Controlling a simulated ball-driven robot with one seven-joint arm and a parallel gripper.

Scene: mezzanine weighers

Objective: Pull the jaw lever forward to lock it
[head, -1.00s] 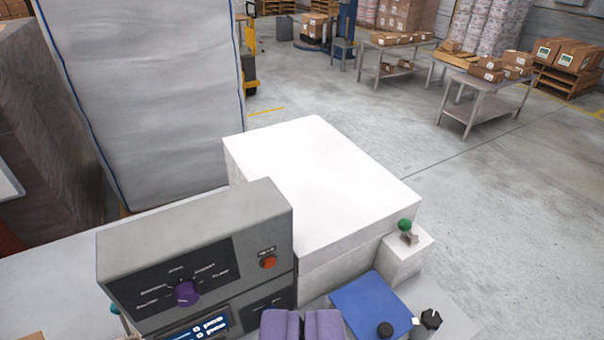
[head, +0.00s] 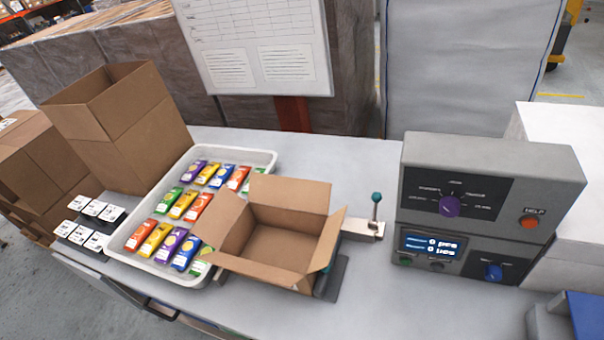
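A small lever with a teal ball knob (head: 376,197) stands nearly upright on a pale metal block (head: 362,230), between the open cardboard box and the grey control unit. It looks like the jaw lever. The open cardboard box (head: 275,243) sits just left of it, flaps spread, and appears empty. A dark bracket (head: 333,280) shows at the box's right side; the box hides part of the fixture. I cannot make out my gripper in this view.
The grey control unit (head: 480,205) with a purple dial stands to the right. A white tray (head: 262,157) of colourful packets lies left, with a taller carton (head: 135,130) behind. A blue surface (head: 592,315) shows at lower right. Bare bench (head: 420,305) lies in front.

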